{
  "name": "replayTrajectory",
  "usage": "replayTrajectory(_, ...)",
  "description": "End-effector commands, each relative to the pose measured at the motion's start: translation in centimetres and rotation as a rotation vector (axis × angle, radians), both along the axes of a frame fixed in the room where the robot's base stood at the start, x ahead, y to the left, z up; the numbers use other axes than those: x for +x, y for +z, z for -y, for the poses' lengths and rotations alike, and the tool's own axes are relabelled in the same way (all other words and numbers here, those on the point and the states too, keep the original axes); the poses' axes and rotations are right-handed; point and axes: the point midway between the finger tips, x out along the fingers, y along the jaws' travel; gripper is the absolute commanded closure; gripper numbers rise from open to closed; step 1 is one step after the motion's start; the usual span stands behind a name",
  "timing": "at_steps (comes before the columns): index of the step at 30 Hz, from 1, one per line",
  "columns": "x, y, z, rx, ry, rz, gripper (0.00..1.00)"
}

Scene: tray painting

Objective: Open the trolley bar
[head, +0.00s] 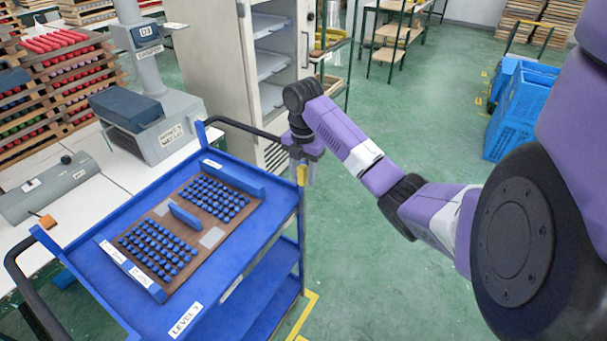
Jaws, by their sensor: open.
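The blue trolley (262,245) stands at the lower left, with a brown board of blue pieces on its top deck. A black bar (245,128) curves along its far end, and another black bar (14,262) shows at its near left end. A small yellow part (302,176) is at the trolley's right far corner. My gripper (307,168) is open and points down at that corner, close to the yellow part and the end of the far bar. Whether it touches either one cannot be told. The arm partly hides the bar's right end.
White worktables with grey machines (150,118) stand left of the trolley. A pale cabinet (228,60) with open shelves stands behind it. Blue crates (520,110) are at the right back. The green floor (390,270) right of the trolley is clear.

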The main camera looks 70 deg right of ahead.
Motion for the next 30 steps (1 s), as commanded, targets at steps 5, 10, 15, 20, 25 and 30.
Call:
replayTrajectory(5,0.0,2.5,0.1,-0.005,0.0,0.002,0.56)
replayTrajectory(10,-0.1,5.7,0.2,-0.005,-0.001,-0.001,0.56)
replayTrajectory(15,-0.1,7.2,0.2,-0.003,-0.001,-0.001,0.56)
replayTrajectory(20,-0.1,7.5,0.1,-0.001,-0.001,0.0,0.56)
replayTrajectory(25,-0.1,7.4,0.1,-0.001,-0.001,0.0,0.56)
replayTrajectory(30,-0.1,7.4,0.1,-0.001,-0.001,0.0,0.56)
